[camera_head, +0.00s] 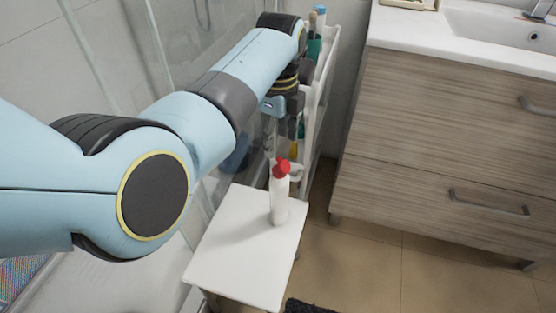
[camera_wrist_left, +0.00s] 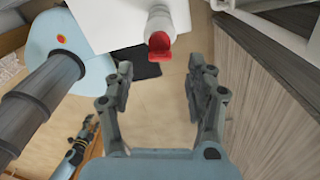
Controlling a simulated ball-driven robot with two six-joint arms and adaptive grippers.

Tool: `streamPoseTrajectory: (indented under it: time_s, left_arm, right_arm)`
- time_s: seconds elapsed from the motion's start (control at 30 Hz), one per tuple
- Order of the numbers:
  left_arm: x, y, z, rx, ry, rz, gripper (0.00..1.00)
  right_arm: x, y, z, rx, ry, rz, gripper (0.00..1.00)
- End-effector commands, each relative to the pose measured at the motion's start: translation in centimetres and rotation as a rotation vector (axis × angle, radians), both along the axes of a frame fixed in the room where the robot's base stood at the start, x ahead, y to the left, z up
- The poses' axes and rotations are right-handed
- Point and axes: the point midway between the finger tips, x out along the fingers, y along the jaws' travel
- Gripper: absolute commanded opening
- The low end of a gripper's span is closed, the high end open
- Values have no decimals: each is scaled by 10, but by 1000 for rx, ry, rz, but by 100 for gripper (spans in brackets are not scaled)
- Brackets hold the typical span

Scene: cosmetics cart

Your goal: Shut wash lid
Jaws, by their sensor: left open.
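The wash bottle (camera_head: 279,203) is white and stands upright on a white stool. Its red lid (camera_head: 282,168) is on top, with a part that sticks out to one side and looks flipped open. In the left wrist view the red lid (camera_wrist_left: 158,43) hangs at the end of the white bottle (camera_wrist_left: 163,17), just beyond my fingertips. My left gripper (camera_wrist_left: 160,72) is open and empty, with the lid ahead of the gap and apart from both fingers. In the head view it is above and behind the bottle, partly hidden by my wrist.
The white stool (camera_head: 235,262) has clear room around the bottle. A white cart (camera_head: 322,85) with cosmetics stands close behind my left gripper. A glass shower panel is at left, and a wood-fronted vanity (camera_head: 440,130) at right. A dark mat (camera_head: 308,306) lies on the floor.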

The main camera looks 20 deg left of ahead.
Motion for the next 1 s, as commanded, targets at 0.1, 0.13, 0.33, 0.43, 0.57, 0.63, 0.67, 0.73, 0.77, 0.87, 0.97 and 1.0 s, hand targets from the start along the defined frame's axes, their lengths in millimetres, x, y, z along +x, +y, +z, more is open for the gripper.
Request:
streamPoseTrajectory:
  time_s: [0.1, 0.13, 0.33, 0.43, 0.57, 0.63, 0.67, 0.73, 0.77, 0.87, 0.97, 1.0]
  left_arm:
    - [-1, 1, -29, 1, 4, 0, 55]
    - [-1, 1, -35, 1, 3, 0, 55]
    - [-1, 0, -59, 0, 1, 1, 55]
    - [-1, 0, -64, -1, 0, 2, 55]
    - [0, 0, -65, -1, -1, 2, 55]
    - [0, 0, -64, 0, -1, 3, 55]
    - [0, 0, -64, 0, -1, 3, 55]
    - [0, 0, -64, 0, -1, 3, 53]
    - [0, 0, -64, 0, -1, 3, 49]
    - [0, 0, -64, 0, -1, 3, 36]
    - [0, 0, -64, 0, -1, 3, 23]
    - [0, 0, -64, 0, -1, 3, 18]
  right_arm:
    - [-3, 0, -12, 0, 5, 0, 57]
    - [-3, 0, -14, 0, 5, 0, 57]
    - [-5, 1, -23, -1, 9, 0, 57]
    - [-6, 1, -24, -1, 9, 0, 57]
    - [-6, 1, -24, -1, 9, 0, 57]
    - [-6, 1, -23, 0, 9, 0, 57]
    - [-6, 1, -23, 0, 9, 0, 57]
    - [-6, 1, -23, 0, 9, 0, 57]
    - [-6, 1, -23, 0, 9, 0, 57]
    - [-6, 1, -23, 0, 9, 0, 57]
    - [-6, 1, -23, 0, 9, 0, 57]
    - [-6, 1, -23, 0, 9, 0, 57]
